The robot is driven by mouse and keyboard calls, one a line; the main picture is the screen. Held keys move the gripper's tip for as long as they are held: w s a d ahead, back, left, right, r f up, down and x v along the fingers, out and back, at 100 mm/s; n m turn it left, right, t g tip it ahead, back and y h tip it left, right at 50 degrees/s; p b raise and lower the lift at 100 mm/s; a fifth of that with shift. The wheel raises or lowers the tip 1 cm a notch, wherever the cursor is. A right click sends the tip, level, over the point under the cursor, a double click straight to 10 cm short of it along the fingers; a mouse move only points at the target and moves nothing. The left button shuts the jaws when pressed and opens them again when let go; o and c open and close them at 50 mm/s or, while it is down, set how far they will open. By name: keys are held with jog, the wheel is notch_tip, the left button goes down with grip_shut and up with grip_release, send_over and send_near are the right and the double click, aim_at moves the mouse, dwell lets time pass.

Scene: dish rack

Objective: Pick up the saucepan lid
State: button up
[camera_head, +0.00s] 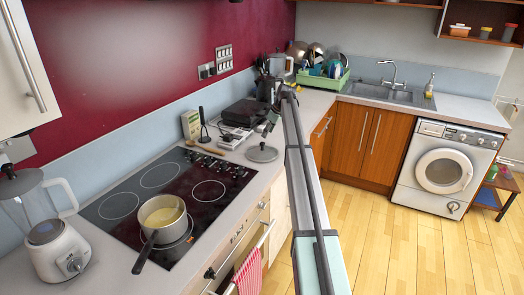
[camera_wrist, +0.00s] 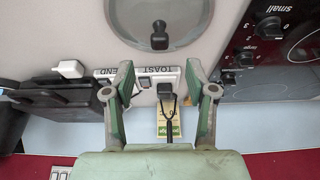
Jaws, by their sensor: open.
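The saucepan lid (camera_head: 262,153) lies on the counter beyond the right end of the hob. It is round and greyish with a dark knob. In the wrist view the lid (camera_wrist: 190,25) is at the top, partly cut off by the frame edge, with its black knob (camera_wrist: 159,37) showing. My gripper (camera_wrist: 160,78) is open, its two fingers wide apart with nothing held between them. The fingertips appear just below the lid in the wrist view, apart from the knob. In the head view my gripper (camera_head: 270,121) is over the counter near the toaster, partly hidden by my arm.
A saucepan (camera_head: 163,213) with yellowish contents stands on the black hob (camera_head: 208,190). A black toaster (camera_head: 246,113), a small box (camera_head: 191,126) and a dark utensil (camera_wrist: 165,98) are close to the lid. A green dish rack (camera_head: 322,80) with dishes stands at the back, beside the sink (camera_head: 390,95).

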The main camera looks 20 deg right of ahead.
aim_at(262, 142)
jog(key=shift+p+x, duration=1.85)
jog(key=shift+x, duration=2.5)
grip_shut()
